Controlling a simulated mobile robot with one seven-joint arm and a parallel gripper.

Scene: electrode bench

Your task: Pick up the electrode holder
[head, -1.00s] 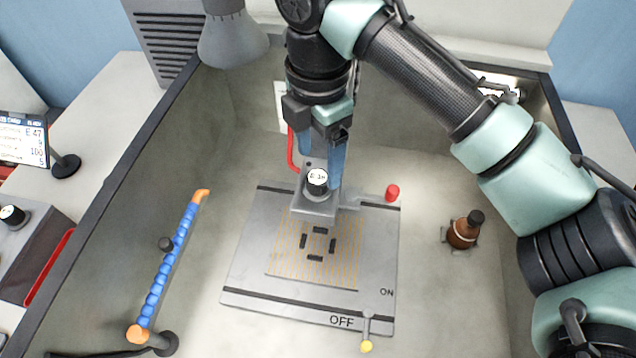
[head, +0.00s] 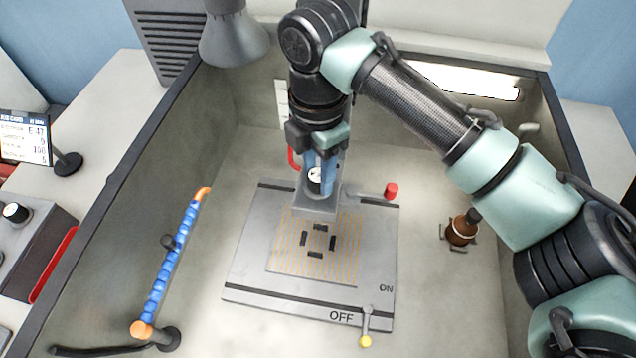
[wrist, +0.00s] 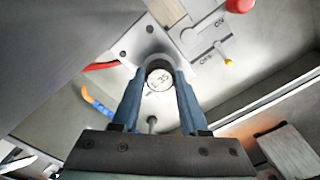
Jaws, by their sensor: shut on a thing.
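The electrode holder (head: 316,203) is a grey metal block with a round white-topped knob (wrist: 159,79) carrying a printed label. In the head view it is at the back of the flat grey plate (head: 255,240), below my arm. My gripper (head: 318,172) points down over it. In the wrist view the blue fingers of my gripper (wrist: 157,92) are on both sides of the knob, shut on it. Whether the holder is clear of the plate is hard to tell.
The plate has a gold-striped area with dark slots (head: 317,241), a yellow-tipped lever (head: 366,330) and a red knob (head: 391,191). A blue segmented hose (head: 170,265) is at left. Bench walls enclose the area.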

